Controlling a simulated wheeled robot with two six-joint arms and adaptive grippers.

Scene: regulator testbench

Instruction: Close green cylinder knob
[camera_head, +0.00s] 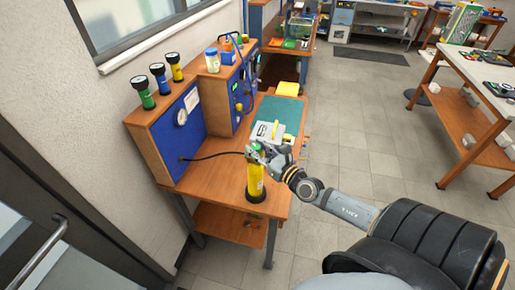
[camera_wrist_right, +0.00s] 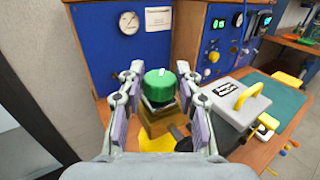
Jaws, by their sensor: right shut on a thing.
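The yellow cylinder (camera_head: 255,182) stands upright near the front of the wooden workbench, with a dark base. Its green knob (camera_wrist_right: 160,84) is on top, above a brass-coloured valve body (camera_wrist_right: 157,118), and has a small white mark. My right gripper (camera_wrist_right: 159,92) is at the cylinder's top, with one finger on each side of the knob, shut on it. It also shows in the head view (camera_head: 260,150), where the fingers partly hide the knob. Exact finger contact is hard to make out. My left gripper is not in view.
A blue panel with a gauge (camera_head: 182,117) stands behind the cylinder, and a black hose (camera_head: 215,156) runs from it. Several small cylinders (camera_head: 160,80) stand on its top. A grey case with a yellow handle (camera_wrist_right: 237,101) lies close to the right, near a green mat (camera_head: 279,113).

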